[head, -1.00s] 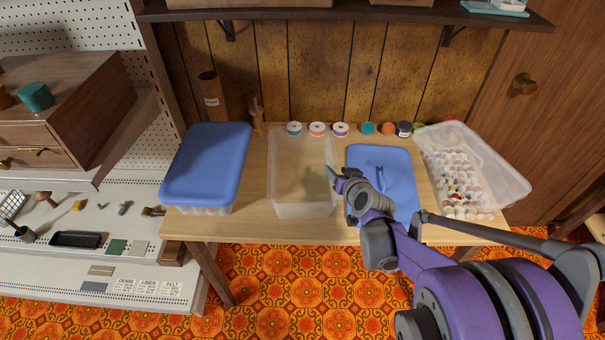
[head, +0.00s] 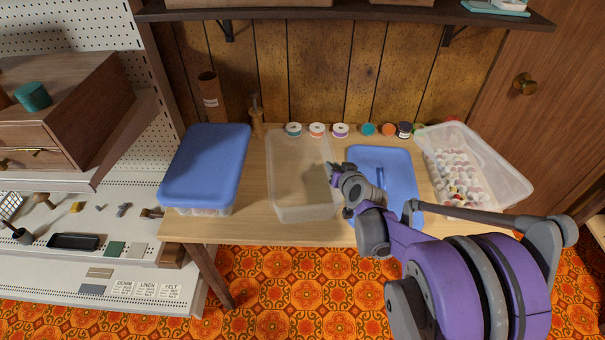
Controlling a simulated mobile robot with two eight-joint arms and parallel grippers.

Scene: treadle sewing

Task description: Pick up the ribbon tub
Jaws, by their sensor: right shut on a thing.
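An open, see-through tub (head: 300,205) stands in the middle of the wooden table and looks empty. No label shows which tub is the ribbon tub. My right gripper (head: 333,171) is at this middle tub's right wall, shut on its edge. My wrist hides part of the contact, and I cannot tell whether the tub is clear of the table. A blue-lidded tub (head: 205,165) stands at the left. An open clear tub (head: 500,178) at the right holds many small spools and sits tilted. My left gripper is out of view.
A loose blue lid (head: 400,170) lies on the table right of the middle tub, partly behind my right arm. Several ribbon spools (head: 317,130) line the table's back edge. A brown cardboard tube (head: 211,97) stands behind the left tub. A dark shelf (head: 340,15) hangs above.

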